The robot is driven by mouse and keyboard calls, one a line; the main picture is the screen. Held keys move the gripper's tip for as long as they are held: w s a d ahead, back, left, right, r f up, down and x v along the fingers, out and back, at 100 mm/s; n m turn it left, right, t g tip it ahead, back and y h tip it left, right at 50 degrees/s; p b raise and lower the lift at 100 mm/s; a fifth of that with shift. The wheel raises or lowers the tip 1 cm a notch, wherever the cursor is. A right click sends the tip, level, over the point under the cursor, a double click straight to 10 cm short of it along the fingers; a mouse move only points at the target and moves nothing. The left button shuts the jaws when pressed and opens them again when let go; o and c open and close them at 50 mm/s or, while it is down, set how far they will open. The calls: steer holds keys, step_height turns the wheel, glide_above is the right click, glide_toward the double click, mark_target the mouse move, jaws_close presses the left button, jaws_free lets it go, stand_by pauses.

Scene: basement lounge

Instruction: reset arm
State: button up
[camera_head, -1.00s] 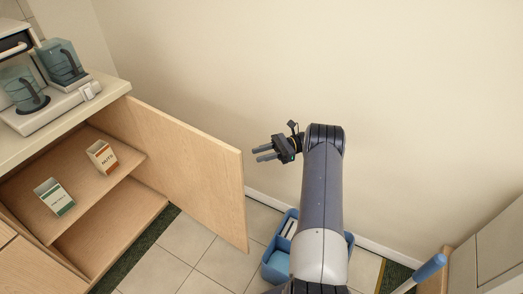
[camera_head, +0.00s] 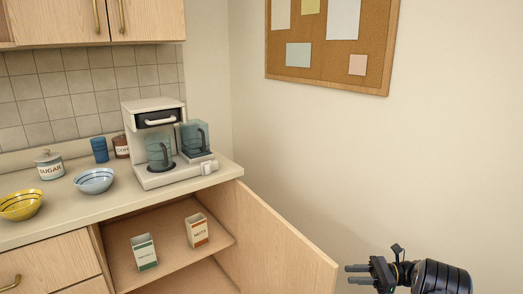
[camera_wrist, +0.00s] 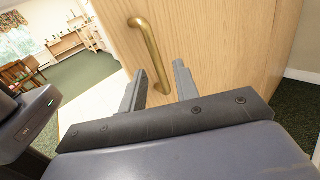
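My gripper (camera_head: 358,275) is at the lower right in the head view, to the right of the open cabinet door (camera_head: 285,250). Its two fingers point left and stand apart with nothing between them. In the wrist view my gripper (camera_wrist: 160,90) is open and empty. The door's wooden face (camera_wrist: 225,50) with a brass handle (camera_wrist: 150,55) lies beyond the fingertips. The fingers appear apart from the handle, though the exact gap is hard to judge.
The counter holds a coffee maker (camera_head: 160,135), a yellow bowl (camera_head: 20,204), a blue bowl (camera_head: 94,181) and a sugar jar (camera_head: 49,166). Two cartons, one green (camera_head: 144,252) and one orange (camera_head: 197,230), stand inside the open cabinet. A corkboard (camera_head: 385,60) hangs on the wall.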

steer(key=shift+a+f+b, duration=0.25)
steer(key=shift+a+b, duration=0.3)
steer(key=shift+b, duration=1.5)
steer(key=shift+a+r+b, duration=0.2)
steer(key=shift+a+b, duration=0.4)
steer(key=shift+a, duration=0.95)
steer(key=shift+d, duration=0.15)
steer(key=d+p, duration=0.3)
steer(key=shift+r, duration=0.3)
steer(key=d+p, duration=0.1)
steer(key=p, duration=0.2)
steer(key=shift+p, duration=0.35)
steer(key=p, duration=0.2)
steer(key=d+p, duration=0.1)
steer(key=p, duration=0.2)
steer(key=shift+s, duration=0.2)
